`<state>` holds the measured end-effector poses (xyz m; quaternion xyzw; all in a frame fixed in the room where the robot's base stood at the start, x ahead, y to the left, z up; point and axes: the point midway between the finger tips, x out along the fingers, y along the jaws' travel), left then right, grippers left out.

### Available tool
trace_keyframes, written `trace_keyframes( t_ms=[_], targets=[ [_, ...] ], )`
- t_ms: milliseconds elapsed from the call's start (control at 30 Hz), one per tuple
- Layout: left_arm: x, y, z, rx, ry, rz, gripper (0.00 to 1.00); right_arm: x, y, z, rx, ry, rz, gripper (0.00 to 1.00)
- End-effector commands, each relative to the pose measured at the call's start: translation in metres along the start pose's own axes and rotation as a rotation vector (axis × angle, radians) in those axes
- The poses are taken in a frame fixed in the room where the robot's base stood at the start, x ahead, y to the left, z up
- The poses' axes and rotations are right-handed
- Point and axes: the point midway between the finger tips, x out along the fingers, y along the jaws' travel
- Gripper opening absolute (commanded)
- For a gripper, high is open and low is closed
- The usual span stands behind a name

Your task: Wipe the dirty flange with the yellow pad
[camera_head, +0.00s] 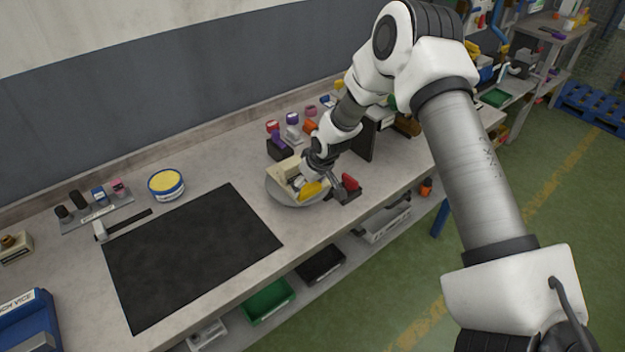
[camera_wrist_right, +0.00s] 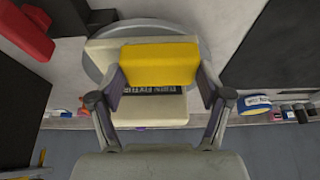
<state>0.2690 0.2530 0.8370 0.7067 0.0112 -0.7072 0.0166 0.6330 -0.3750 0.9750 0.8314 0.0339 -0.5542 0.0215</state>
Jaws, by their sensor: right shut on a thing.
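My right gripper (camera_head: 311,184) is shut on the yellow pad (camera_head: 313,190). In the right wrist view, the pad (camera_wrist_right: 160,62) sits between the two fingertips (camera_wrist_right: 160,80). The pad is over a cream block-shaped fixture (camera_head: 284,168) with a dark printed label, which also shows in the wrist view (camera_wrist_right: 150,112). The fixture stands on a round grey turntable (camera_head: 284,193). I cannot tell whether the pad touches the fixture. No dirty flange can be made out; the pad and gripper cover part of the fixture. My left gripper is not in view.
A black mat (camera_head: 190,255) lies to the left on the grey bench. A round tin with a yellow top (camera_head: 166,184) stands behind it. A red-topped dark block (camera_head: 348,187) is close right of the turntable. A dark upright panel (camera_head: 362,140) and several small coloured items stand behind.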

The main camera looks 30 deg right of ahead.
Motion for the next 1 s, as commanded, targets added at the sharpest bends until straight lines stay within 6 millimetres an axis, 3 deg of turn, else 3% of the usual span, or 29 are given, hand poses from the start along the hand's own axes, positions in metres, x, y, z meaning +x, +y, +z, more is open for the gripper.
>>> trace_keyframes(
  t_ms=[267,600,1000],
  targets=[
    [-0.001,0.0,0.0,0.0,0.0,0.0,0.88,0.0,-0.001,0.0,0.0,0.0,0.0,0.49],
    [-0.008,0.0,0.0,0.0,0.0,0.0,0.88,0.002,-0.02,0.002,0.002,-0.001,0.0,0.49],
    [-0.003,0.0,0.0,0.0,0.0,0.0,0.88,0.003,-0.01,0.001,0.003,0.001,0.0,0.49]
  ],
)
